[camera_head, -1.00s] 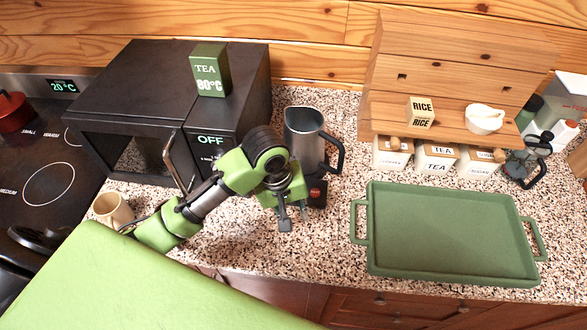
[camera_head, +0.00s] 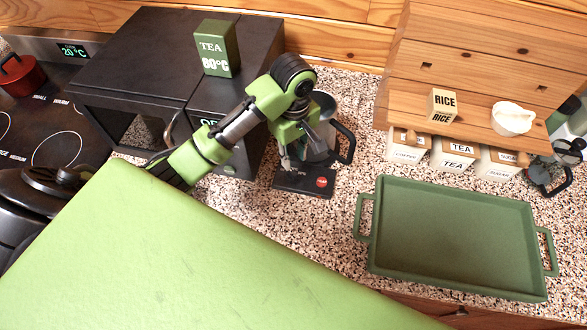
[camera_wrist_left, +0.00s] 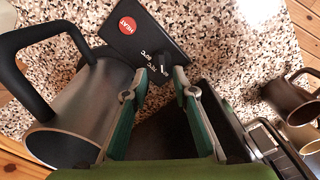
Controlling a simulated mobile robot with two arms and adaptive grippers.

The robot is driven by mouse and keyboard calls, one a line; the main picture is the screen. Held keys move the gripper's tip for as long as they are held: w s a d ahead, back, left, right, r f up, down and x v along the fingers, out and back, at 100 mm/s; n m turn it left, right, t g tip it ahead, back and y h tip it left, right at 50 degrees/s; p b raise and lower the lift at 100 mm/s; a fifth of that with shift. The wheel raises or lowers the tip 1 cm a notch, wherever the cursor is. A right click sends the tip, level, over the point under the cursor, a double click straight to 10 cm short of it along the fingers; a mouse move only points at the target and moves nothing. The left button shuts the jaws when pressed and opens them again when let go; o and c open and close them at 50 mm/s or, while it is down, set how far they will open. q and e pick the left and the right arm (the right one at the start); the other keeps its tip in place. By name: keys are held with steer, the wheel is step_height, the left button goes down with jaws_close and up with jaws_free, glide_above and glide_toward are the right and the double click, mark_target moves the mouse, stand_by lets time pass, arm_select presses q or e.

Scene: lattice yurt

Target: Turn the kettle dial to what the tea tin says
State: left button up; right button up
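The green tea tin (camera_head: 216,48) stands on the black microwave and reads "TEA 80°C". The steel kettle (camera_head: 322,106) with a black handle stands at the back of its dark base (camera_head: 303,184); in the left wrist view the kettle (camera_wrist_left: 85,110) is at left. The base (camera_wrist_left: 145,30) carries a red button (camera_wrist_left: 126,25), white marks and a small dark dial (camera_wrist_left: 164,67). My left gripper (camera_wrist_left: 160,74) is open, its fingertips apart around or just above the dial; contact is unclear. In the head view the left gripper (camera_head: 296,165) partly hides kettle and base. My right gripper is not in view.
The microwave (camera_head: 130,60) stands left of the kettle. An empty green tray (camera_head: 455,235) lies to the right. Labelled canisters (camera_head: 455,153) stand under a wooden shelf unit (camera_head: 480,50) with a rice box (camera_head: 442,105) and white mortar (camera_head: 512,118). Speckled counter in front of the base is clear.

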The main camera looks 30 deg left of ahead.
mark_target(293, 173)
arm_select(q)
steer(key=f, duration=0.4)
steer(key=shift+s+d+f, duration=0.1)
steer(key=shift+s+f, duration=0.1)
steer(key=shift+f, duration=0.1)
steer(key=shift+w, duration=0.25)
steer(key=shift+w+f, duration=0.15)
steer(key=shift+f, duration=0.35)
steer(key=shift+s+f, duration=0.3)
steer(key=shift+f, duration=0.4)
jaws_close()
